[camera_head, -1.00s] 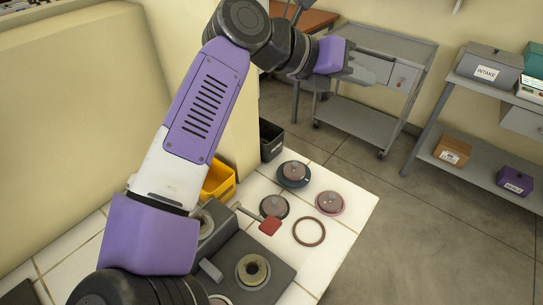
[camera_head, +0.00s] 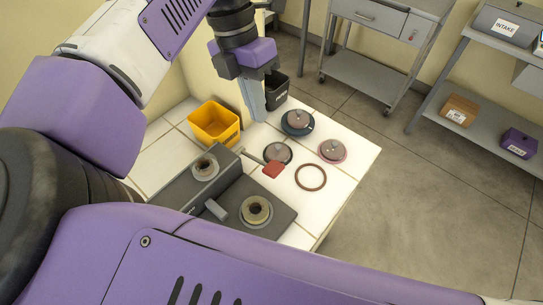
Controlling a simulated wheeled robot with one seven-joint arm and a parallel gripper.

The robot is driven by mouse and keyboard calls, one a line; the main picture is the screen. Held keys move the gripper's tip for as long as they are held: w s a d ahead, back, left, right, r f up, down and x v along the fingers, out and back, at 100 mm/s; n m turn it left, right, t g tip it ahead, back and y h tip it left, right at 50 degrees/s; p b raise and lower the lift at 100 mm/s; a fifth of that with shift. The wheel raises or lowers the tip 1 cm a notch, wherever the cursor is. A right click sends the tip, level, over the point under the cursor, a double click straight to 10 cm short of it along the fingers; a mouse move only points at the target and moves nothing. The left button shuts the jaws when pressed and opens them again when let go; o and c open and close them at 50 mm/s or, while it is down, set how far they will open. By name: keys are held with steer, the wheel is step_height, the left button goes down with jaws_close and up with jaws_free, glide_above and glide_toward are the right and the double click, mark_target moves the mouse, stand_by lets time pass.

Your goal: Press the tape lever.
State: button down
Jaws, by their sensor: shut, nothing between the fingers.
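The tape lever, a thin rod with a red paddle end (camera_head: 273,169), sticks out from the right side of a dark grey machine (camera_head: 187,189) on the white tiled table. My gripper (camera_head: 259,118) is shut and empty. It points down over the back of the table, between the yellow bin and the round lidded pieces, above and behind the lever. It is apart from the red paddle in the picture. The machine's near left part is hidden by my arm.
A yellow bin (camera_head: 214,122) and a dark bin (camera_head: 277,88) stand at the back. Round lidded pieces (camera_head: 297,121) and (camera_head: 332,150) and a brown ring (camera_head: 310,177) lie right of the lever. Two grey shelf units and open floor are beyond the table.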

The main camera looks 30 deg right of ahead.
mark_target(274, 168)
steer(key=shift+f, duration=0.15)
steer(key=p+x, duration=0.3)
steer(key=x, duration=1)
steer(key=shift+s+d+f, duration=0.1)
steer(key=shift+s+f, duration=0.05)
steer(key=shift+f, duration=0.2)
